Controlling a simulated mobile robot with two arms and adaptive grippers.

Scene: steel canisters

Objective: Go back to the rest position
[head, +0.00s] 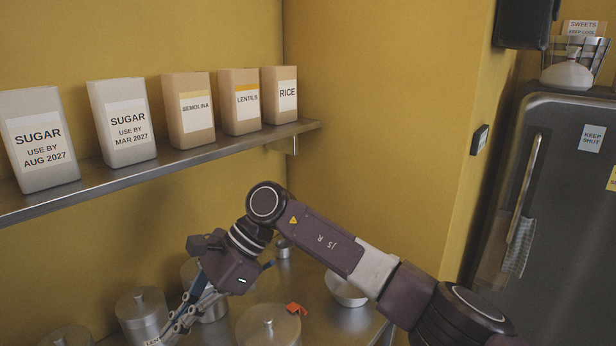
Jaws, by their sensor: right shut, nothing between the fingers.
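My right arm comes in from the lower right and bends down over the lower steel counter. My right gripper (180,320) is at its end, pointing down and left, shut and empty, among the canisters. It is close to a lidded steel canister (140,312) on its left and another canister (205,306) partly hidden behind it. I cannot tell whether it touches either. Part of a label beginning "LENT" shows at the bottom edge below the fingers. My left gripper is out of view.
A steel shelf (245,142) above holds two sugar boxes (128,125) and semolina, lentils and rice boxes. On the counter are another lidded canister (268,326), an orange piece (297,309) and a bowl (345,292). A dark fridge (560,230) stands right.

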